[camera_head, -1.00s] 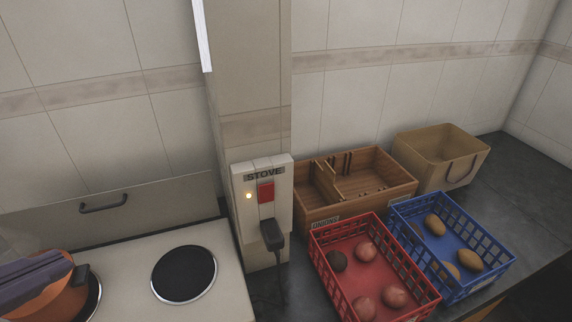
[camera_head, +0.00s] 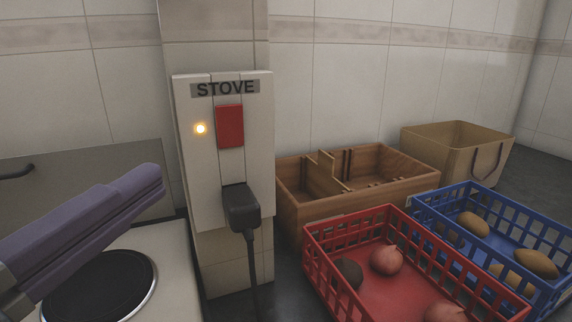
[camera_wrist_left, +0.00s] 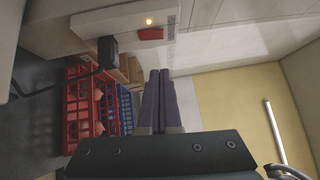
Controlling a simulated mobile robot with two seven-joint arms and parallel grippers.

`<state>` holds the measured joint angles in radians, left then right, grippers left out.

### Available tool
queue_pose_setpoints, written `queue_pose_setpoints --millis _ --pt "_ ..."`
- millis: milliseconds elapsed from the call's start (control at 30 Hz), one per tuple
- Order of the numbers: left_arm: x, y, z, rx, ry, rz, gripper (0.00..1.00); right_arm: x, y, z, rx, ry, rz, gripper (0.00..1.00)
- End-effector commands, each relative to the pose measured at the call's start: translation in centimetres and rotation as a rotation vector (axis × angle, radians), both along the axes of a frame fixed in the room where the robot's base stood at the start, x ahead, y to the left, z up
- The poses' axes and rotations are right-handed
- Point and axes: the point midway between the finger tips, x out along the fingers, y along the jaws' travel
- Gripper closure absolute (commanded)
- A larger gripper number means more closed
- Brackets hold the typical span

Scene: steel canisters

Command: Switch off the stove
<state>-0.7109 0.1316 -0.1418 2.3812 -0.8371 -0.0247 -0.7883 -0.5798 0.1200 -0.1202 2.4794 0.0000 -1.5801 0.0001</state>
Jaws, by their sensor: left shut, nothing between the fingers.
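A pale switch box labelled STOVE (camera_head: 224,150) is on the wall pillar. A black plug (camera_head: 241,208) with a cable sits in the box below the switch. My left gripper (camera_head: 156,182) is shut and empty, with purple fingers, left of the box and over the stove (camera_head: 176,262). In the left wrist view the fingers (camera_wrist_left: 157,75) point towards the box, and the red switch (camera_wrist_left: 151,34) and lit lamp (camera_wrist_left: 149,21) show there. My right gripper is out of view.
A black hotplate (camera_head: 100,288) lies under my left gripper. Right of the pillar stand a red crate (camera_head: 318,240) with onions, a blue crate (camera_head: 470,275) with potatoes, a wooden box (camera_head: 300,212) and a tan bag (camera_head: 433,150).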

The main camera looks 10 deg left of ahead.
Motion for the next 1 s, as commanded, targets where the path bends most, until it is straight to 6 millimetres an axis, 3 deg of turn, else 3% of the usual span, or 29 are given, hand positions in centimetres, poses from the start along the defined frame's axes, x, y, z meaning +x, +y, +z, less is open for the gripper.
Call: queue_pose_setpoints --millis 100,567,767,1000 --pt "-0.1 -0.4 -0.7 0.024 -0.016 -0.017 1.00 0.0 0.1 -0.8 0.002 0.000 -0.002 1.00" --pt "0.3 -0.5 -0.3 0.025 -0.020 -0.019 1.00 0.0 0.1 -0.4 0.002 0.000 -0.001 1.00" --pt "2.8 -1.0 0.2 0.026 -0.023 -0.020 1.00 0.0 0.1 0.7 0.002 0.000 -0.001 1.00" --pt "7.2 -1.9 0.6 0.026 -0.023 -0.018 1.00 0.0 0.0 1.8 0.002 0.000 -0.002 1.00"
